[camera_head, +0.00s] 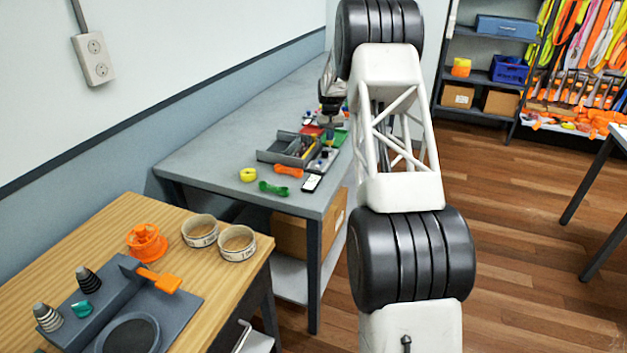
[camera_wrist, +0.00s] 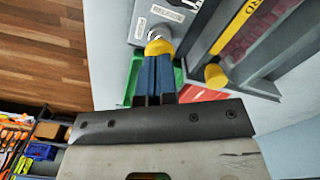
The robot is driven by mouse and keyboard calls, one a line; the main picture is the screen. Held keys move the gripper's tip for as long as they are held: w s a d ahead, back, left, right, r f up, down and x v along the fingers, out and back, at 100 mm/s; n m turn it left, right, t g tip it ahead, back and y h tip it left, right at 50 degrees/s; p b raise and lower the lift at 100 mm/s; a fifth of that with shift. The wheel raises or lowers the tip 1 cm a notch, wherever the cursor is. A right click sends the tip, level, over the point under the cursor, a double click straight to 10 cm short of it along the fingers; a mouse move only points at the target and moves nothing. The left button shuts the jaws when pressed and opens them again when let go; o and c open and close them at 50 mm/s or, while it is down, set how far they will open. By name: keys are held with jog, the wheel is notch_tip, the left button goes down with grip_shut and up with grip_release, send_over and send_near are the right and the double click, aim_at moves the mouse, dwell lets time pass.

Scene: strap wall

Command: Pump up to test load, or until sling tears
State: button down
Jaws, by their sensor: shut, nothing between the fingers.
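My gripper (camera_wrist: 157,56) is shut and empty in the wrist view, its dark blue fingers side by side. Their far end meets a yellow piece; I cannot tell whether it is the fingertips or a separate part. Just beyond is a silver knob (camera_wrist: 143,29) beside a label (camera_wrist: 167,13) that seems to read RELEASE. To the right, a yellow-capped part (camera_wrist: 214,76) lies beside a bar with a yellow, partly cut-off label (camera_wrist: 240,24). In the head view my gripper is above the far part of the grey table (camera_head: 225,150), largely hidden by my arm. No pump or loaded sling is clearly recognizable.
The grey table carries a dark tray (camera_head: 283,157), a yellow ring (camera_head: 248,175), an orange piece (camera_head: 289,171), a green piece (camera_head: 274,188) and a phone-like object (camera_head: 312,183). A wooden bench (camera_head: 112,215) stands nearer. Bright straps (camera_head: 598,35) hang at the back right.

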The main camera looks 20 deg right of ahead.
jog(key=shift+f, duration=0.15)
dwell(0.6)
jog(key=shift+f, duration=1.15)
jog(key=shift+r, duration=1.3)
jog(key=shift+r, duration=0.2)
jog(key=shift+r, duration=2.85)
